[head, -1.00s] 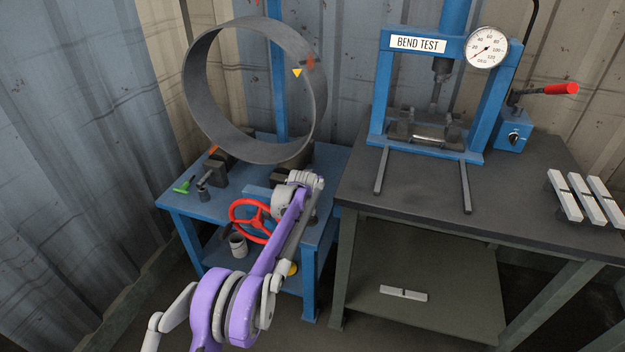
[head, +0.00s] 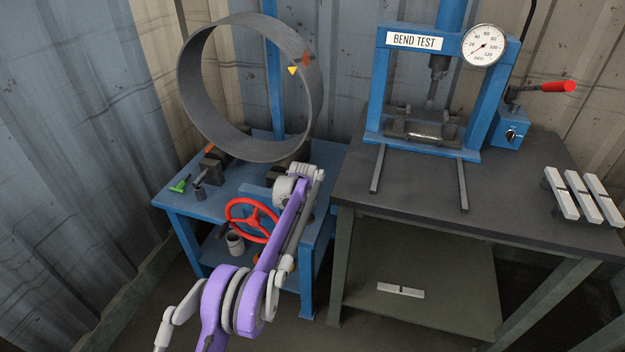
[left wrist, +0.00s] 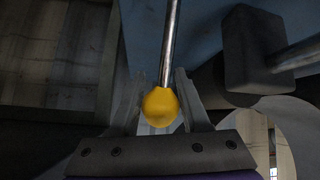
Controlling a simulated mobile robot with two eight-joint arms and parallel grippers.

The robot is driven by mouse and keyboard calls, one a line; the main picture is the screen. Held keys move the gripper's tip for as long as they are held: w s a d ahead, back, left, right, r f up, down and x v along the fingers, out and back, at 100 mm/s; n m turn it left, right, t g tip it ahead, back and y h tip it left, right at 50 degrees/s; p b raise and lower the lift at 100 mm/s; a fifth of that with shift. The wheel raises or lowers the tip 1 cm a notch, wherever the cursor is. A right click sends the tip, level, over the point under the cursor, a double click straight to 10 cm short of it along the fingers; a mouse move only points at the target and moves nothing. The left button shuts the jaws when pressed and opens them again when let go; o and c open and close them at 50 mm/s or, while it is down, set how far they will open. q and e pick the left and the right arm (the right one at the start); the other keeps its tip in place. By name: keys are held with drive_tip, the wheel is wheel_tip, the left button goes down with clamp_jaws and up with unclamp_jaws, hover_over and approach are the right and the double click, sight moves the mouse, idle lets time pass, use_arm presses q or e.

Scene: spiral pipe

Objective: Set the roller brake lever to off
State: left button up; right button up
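In the left wrist view a round yellow knob (left wrist: 160,107) sits on the end of a straight metal rod (left wrist: 171,45), which looks like the brake lever. My left gripper (left wrist: 160,82) has one finger on each side of the knob, with a thin gap visible at each side. In the head view a small patch of yellow (head: 292,266) shows beside my purple arm, which covers the right part of the blue roller stand (head: 235,185). My left gripper cannot be made out there. No off marking is readable. My right gripper is not in view.
A large grey pipe ring (head: 190,95) stands on the roller stand. A red handwheel (head: 250,219) is close left of my arm. At right a dark table (head: 420,187) carries the blue bend-test press (head: 383,85) and pale bars (head: 562,195). Corrugated walls enclose the back and left.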

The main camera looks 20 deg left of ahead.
use_arm(q)
drive_tip(key=o, duration=0.4)
drive_tip(key=shift+w+f, duration=0.1)
drive_tip(key=shift+c, duration=0.2)
drive_tip(key=p+v, duration=0.1)
drive_tip(key=v, duration=1)
drive_tip(key=shift+a, duration=0.1)
